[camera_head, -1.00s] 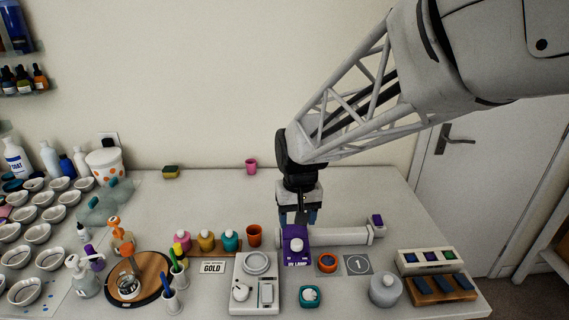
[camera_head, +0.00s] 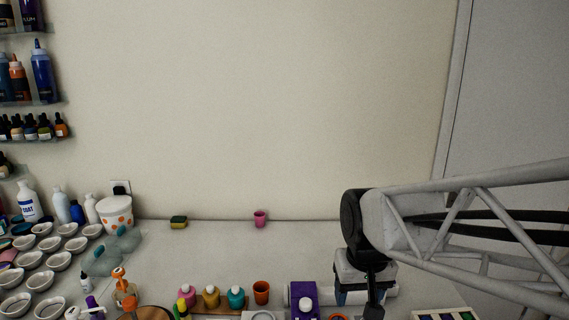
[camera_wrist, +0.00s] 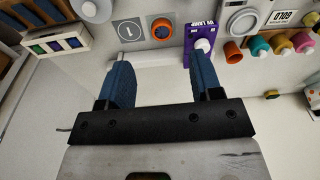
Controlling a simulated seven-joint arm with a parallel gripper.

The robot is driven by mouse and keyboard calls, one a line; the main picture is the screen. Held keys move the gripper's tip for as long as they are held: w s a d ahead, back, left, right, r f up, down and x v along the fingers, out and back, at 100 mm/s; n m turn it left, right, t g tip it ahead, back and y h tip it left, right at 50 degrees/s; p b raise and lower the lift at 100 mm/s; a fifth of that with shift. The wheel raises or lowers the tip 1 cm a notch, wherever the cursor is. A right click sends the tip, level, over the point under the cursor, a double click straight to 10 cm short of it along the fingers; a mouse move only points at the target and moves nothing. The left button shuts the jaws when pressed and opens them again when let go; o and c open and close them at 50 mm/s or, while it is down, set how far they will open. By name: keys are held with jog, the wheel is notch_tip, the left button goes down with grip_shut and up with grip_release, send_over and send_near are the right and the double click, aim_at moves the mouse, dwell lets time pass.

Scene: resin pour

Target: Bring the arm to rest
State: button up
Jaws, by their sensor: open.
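My gripper shows in the wrist view (camera_wrist: 160,62) with its two blue fingers wide apart and nothing between them. In the head view my gripper (camera_head: 362,300) hangs over the right part of the table (camera_head: 205,240), partly hidden by my own arm. The purple UV lamp (camera_wrist: 200,38) shows just beyond one finger in the wrist view, apart from the grip as far as I can tell. In the head view the lamp (camera_head: 303,298) stands left of my gripper.
A box with coloured squares (camera_wrist: 58,43) is at the wrist view's left.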

jog(key=s+d+r+m+t, duration=0.1)
jog(key=s+d, duration=0.4)
jog(key=s, duration=0.5)
jog(key=shift+s, duration=0.15)
dwell(2.0)
